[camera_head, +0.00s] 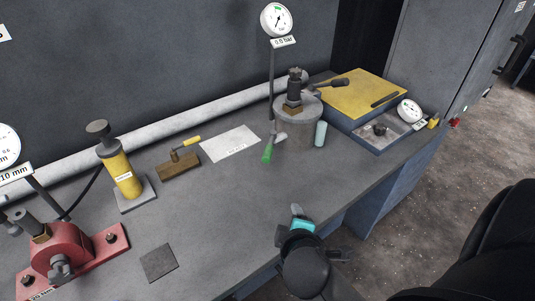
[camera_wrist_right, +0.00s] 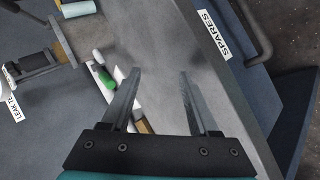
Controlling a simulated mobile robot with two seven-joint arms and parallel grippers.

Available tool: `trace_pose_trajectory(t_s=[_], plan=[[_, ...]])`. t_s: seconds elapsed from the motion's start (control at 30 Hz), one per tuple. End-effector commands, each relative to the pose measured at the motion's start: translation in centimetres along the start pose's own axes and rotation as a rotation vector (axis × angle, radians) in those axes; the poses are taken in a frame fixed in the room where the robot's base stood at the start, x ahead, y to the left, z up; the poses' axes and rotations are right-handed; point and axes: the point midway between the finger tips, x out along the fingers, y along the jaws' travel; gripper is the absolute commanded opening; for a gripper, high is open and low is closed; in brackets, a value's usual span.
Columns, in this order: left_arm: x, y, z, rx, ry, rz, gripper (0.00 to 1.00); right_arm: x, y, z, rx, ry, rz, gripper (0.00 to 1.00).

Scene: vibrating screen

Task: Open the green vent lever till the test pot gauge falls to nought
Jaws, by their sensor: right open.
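The test pot (camera_head: 297,122) is a grey cylinder at the back of the bench, with a dark fitting on top. The plate below the dial appears to read 0.5 bar; the needle is too small to read surely. The green vent lever (camera_head: 267,152) hangs at the pot's left front, slanting down from a pale stub. A green piece (camera_wrist_right: 104,82), seemingly this lever, shows beyond my left finger in the wrist view. My right gripper (camera_wrist_right: 160,75) is open and empty near the bench's front edge, apart from the lever. My left gripper is out of view.
A pale cyan cylinder (camera_head: 320,134) stands close right of the pot. A yellow-topped box (camera_head: 365,93) and a small dial gauge (camera_head: 409,111) are further right. A yellow pump (camera_head: 125,176) and red clamp (camera_head: 62,250) stand left. Bench between lever and gripper is clear.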

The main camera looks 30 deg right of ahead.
Motion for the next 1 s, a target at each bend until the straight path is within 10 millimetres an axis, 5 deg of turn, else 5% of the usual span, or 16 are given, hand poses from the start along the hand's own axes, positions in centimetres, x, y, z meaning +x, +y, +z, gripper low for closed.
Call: trace_pose_trajectory(t_s=[0.2,0.4,0.67,1.0], plan=[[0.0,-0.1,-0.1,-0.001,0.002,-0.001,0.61,1.5,4.7,-2.7,-0.519,0.039,0.326,0.61],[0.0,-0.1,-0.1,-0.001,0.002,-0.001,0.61,1.5,6.0,-4.8,-0.802,0.045,0.474,0.61],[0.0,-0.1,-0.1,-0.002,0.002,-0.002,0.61,3.1,7.0,-5.6,-0.852,0.044,0.503,0.61],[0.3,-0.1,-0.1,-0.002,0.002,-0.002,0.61,8.3,9.3,-6.9,-0.847,0.043,0.5,0.61]])
